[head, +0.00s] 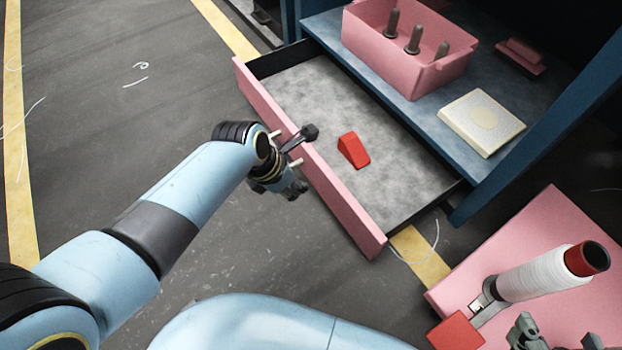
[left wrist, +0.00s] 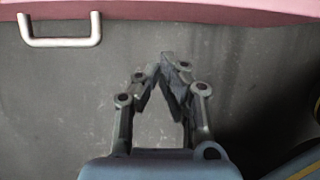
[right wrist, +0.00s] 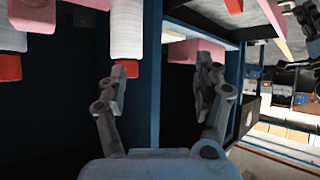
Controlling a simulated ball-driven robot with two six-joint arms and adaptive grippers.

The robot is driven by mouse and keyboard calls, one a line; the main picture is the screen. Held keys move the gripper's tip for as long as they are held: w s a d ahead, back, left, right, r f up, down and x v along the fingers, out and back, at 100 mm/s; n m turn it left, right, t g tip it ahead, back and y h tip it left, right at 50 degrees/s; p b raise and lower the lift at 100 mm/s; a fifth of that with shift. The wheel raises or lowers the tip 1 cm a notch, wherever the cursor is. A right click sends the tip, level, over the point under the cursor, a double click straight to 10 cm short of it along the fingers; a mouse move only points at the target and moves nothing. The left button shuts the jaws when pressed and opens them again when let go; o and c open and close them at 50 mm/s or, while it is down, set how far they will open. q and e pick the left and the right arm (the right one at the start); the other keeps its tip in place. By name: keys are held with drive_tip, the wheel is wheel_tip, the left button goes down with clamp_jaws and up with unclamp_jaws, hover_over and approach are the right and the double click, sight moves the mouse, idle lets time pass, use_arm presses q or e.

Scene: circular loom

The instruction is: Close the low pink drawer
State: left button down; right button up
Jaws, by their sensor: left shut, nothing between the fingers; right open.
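The low pink drawer (head: 340,205) stands pulled out of the blue cabinet, and a red wedge (head: 353,150) lies on its grey floor. Its pale bar handle (left wrist: 62,42) sits on the outer front, partly behind my left arm in the head view. My left gripper (head: 297,188) is shut and empty, low in front of the drawer's outer face. In the left wrist view its closed fingertips (left wrist: 167,60) point at the pink front, right of the handle, with a gap between. My right gripper (head: 560,332) is open and empty at the lower right; it also shows in the right wrist view (right wrist: 170,68).
The blue shelf above the drawer holds a pink bin (head: 400,55) with grey pegs, a cream block (head: 482,122) and a pink piece (head: 520,56). A pink surface (head: 545,235) with a white thread cone (head: 540,273) is near my right gripper. The floor before the drawer is clear.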

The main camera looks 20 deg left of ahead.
use_arm(q)
drive_tip(key=shift+w+d+f+b, duration=0.1)
drive_tip(key=shift+w+d+b, duration=0.55)
drive_tip(key=shift+w, duration=0.2)
drive_tip(key=shift+w+d+f+b, duration=0.1)
drive_tip(key=shift+w+d+b, duration=0.55)
drive_tip(key=shift+w, duration=0.15)
use_arm(e)
drive_tip(key=w+a+r+t, duration=0.1)
drive_tip(key=w+r+t, duration=0.3)
drive_tip(key=r, duration=0.3)
drive_tip(key=w+r+n+t+y, duration=0.1)
drive_tip(key=w+r+t, duration=0.3)
drive_tip(key=w+r, duration=0.2)
drive_tip(key=shift+a+r+y, duration=0.3)
drive_tip(key=shift+a+r, duration=0.05)
drive_tip(key=shift+r, duration=0.6)
drive_tip(key=shift+w, duration=0.1)
